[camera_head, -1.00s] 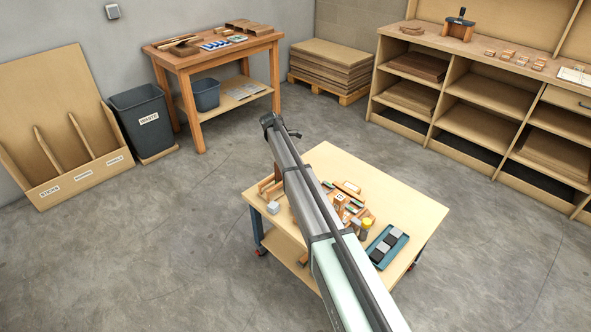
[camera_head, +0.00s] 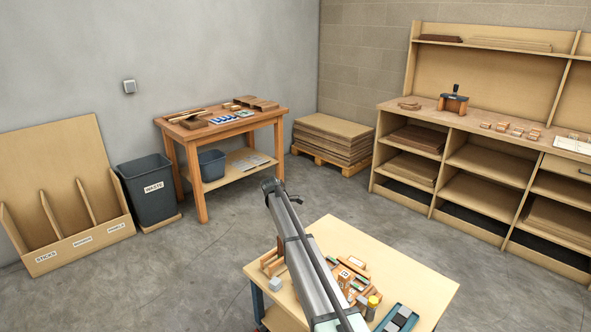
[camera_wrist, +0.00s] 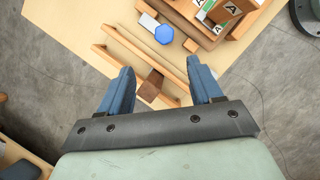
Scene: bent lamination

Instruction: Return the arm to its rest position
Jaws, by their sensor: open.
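My arm reaches from the bottom of the head view out over a light wooden table on wheels (camera_head: 430,287). My gripper (camera_head: 271,186) is at the arm's far end, above the table's far left side. In the wrist view my gripper (camera_wrist: 164,82) shows two blue fingers spread wide apart, with nothing held between them. Below the fingers are wooden rails (camera_wrist: 140,66) and a small dark brown block (camera_wrist: 152,86). Whether the fingers are clear of the rails in height is hard to tell.
Wooden blocks (camera_head: 345,280), a yellow-capped jar (camera_head: 373,303) and a teal tray (camera_head: 398,320) are on the table. A waste bin (camera_head: 150,190), a workbench (camera_head: 218,128) and shelving (camera_head: 470,165) stand farther back. Open floor surrounds the table.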

